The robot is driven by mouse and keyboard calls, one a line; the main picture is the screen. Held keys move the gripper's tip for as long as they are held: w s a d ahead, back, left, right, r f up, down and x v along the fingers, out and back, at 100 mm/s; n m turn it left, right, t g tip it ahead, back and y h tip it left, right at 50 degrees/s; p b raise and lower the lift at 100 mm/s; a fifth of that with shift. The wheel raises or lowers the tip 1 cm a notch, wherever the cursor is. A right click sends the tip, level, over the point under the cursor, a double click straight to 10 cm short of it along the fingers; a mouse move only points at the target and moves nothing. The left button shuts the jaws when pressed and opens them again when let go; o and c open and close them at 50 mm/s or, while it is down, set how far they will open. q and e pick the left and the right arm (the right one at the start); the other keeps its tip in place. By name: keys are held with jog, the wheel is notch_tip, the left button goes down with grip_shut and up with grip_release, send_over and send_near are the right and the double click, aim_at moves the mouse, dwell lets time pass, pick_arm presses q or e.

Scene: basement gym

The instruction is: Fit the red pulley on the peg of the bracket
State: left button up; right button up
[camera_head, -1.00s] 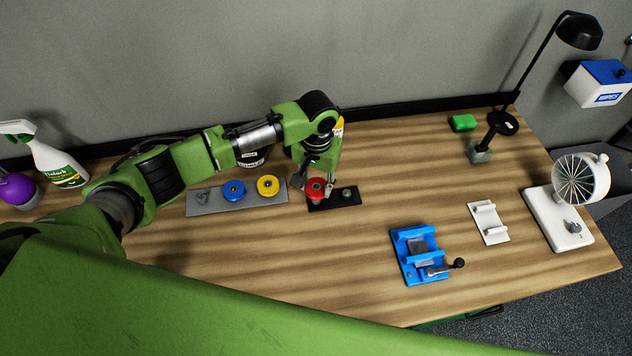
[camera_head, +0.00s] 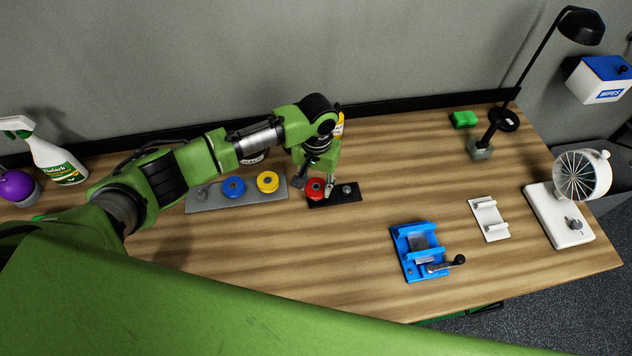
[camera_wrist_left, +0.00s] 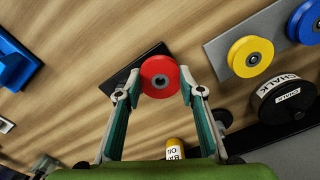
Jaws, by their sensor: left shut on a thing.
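The red pulley (camera_head: 315,187) is between the fingertips of my left gripper (camera_head: 314,187), which is shut on it. The pulley also shows face-on in the left wrist view (camera_wrist_left: 160,76), with a dark hole at its centre. The black bracket (camera_head: 328,202) lies on the table, with the pulley over its left part. A small grey round part (camera_head: 347,190) stands on the bracket's right part, clear of the pulley. Whatever is under the pulley is hidden, so I cannot tell whether it is around a peg or above one. My right gripper is not in view.
A grey plate (camera_head: 210,208) with a blue pulley (camera_head: 233,187) and a yellow pulley (camera_head: 268,182) lies just left of the bracket. A black chalk container (camera_wrist_left: 287,98) is close to the gripper. A blue vise (camera_head: 420,250) stands front right. The table between is clear.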

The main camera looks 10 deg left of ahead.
aim_at(317, 190)
pick_arm(q)
jog(key=shift+f, duration=0.6)
jog(key=o, duration=1.2)
notch_tip(317, 190, up, 12)
jog(key=shift+d, duration=0.1)
